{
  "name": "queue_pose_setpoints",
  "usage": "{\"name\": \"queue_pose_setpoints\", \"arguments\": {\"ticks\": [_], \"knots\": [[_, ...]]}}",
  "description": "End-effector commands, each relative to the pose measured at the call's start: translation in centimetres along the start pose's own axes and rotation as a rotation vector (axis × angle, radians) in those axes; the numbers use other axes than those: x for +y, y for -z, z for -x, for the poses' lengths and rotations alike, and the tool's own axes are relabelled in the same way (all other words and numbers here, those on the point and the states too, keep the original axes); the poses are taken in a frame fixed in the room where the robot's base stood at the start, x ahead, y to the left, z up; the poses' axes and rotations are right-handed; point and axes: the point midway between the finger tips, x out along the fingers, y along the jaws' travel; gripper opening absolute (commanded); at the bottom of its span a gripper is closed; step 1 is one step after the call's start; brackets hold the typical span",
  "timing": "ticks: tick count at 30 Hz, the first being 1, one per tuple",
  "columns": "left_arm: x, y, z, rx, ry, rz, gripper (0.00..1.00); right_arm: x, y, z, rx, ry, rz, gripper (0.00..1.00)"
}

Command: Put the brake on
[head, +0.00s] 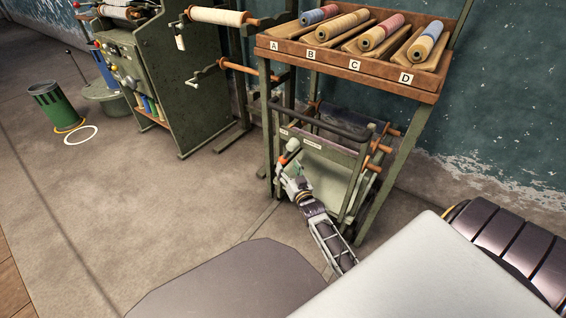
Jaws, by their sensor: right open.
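A small wheeled cart (333,165) with a dark push bar (318,122) stands under the lettered rack. My right gripper (289,167) is open at the cart's left front, just below the knob. I cannot tell whether it touches the lever. The gripper hides the lower part of the lever. The left gripper is out of view.
The wooden rack (345,68) with rolls in slots A to D overhangs the cart; its green legs stand close around it. A green machine (168,75) stands at the left, with a green bin (54,107) and a white ring (81,135) on the floor.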

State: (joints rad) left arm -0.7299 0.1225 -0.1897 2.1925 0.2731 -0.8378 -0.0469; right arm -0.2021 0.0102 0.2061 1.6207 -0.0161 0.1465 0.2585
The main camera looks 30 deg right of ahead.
Motion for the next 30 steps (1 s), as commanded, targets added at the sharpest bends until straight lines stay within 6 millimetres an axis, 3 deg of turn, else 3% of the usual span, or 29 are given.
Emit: {"name": "queue_pose_setpoints", "arguments": {"ticks": [15,30], "knots": [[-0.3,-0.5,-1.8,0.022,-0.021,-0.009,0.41,0.0,-0.1,-4.7,0.001,0.001,0.002,0.56],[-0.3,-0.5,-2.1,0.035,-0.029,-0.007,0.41,0.0,0.0,-6.0,0.000,0.000,0.001,0.56]]}}
